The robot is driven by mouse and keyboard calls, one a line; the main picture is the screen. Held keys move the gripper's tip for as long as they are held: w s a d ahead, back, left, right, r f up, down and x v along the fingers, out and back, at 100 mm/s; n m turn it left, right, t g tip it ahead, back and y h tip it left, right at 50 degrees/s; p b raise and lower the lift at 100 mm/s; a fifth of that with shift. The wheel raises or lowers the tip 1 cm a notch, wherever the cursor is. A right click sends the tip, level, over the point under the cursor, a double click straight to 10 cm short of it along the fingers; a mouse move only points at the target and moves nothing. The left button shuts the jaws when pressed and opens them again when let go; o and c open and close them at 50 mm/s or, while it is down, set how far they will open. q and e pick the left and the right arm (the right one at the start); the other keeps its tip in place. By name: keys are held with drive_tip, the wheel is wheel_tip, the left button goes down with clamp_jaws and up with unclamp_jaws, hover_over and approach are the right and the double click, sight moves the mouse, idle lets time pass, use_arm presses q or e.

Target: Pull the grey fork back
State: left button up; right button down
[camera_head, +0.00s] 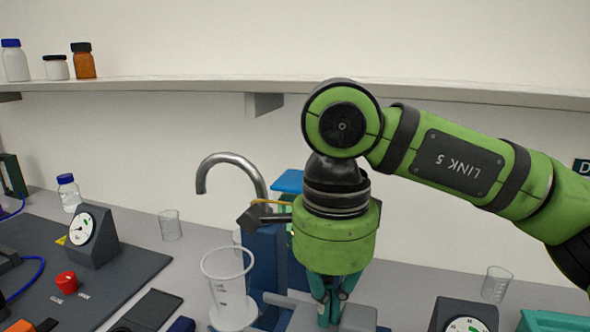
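My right gripper (329,301) points down at the bottom centre, its teal fingers below the green wrist. A light grey part (358,318), which looks like the grey fork, shows on both sides of the fingertips. The fingers overlap it in the view, and the lower edge of the picture cuts it off. I cannot tell whether they grip it or only stand in front of it. My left gripper is not in view.
A clear graduated beaker (229,285) stands left of the grey part. A blue stand (262,262) and a curved metal tap (233,160) are behind. A dark panel (125,262) with a dial gauge (90,238) and red knob (66,282) lies left. Another gauge (463,318) is at right.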

sight(328, 329)
drive_tip(key=shift+s+d, duration=0.25)
drive_tip(key=shift+d, duration=0.35)
drive_tip(key=shift+a, duration=0.1)
drive_tip(key=shift+w+a, duration=0.2)
drive_tip(key=shift+a, duration=0.3)
wheel_tip(328, 329, up, 8)
drive_tip(key=p, duration=0.6)
